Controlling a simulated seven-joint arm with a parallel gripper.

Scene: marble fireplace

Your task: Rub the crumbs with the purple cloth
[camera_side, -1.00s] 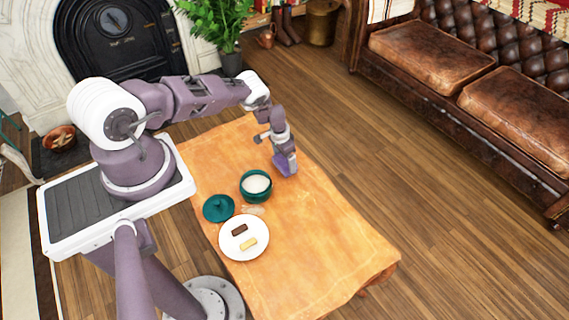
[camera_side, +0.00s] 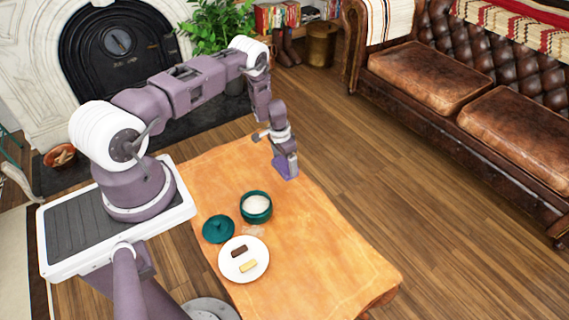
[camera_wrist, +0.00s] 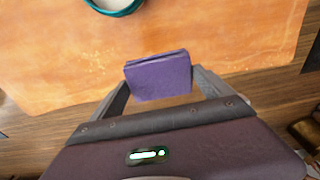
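The purple cloth (camera_wrist: 158,76) is a folded, block-like piece between my two fingers in the wrist view. My gripper (camera_side: 286,172) is shut on it, over the far right edge of the table, beyond the teal bowl. The cloth also shows at the fingertips in the side view (camera_side: 284,163). I cannot tell its exact height over the table. A small pale patch (camera_side: 254,230) lies on the orange tabletop between the bowl and the white plate; it may be the crumbs, but is too small to tell. Faint light specks show on the tabletop in the wrist view.
A teal bowl (camera_side: 256,216) with white contents stands on the orange-covered table (camera_side: 325,245). A teal lid (camera_side: 218,229) lies left of it. A white plate (camera_side: 257,277) holds a dark and a pale bar. The table's right part is clear. A leather sofa (camera_side: 430,75) stands behind.

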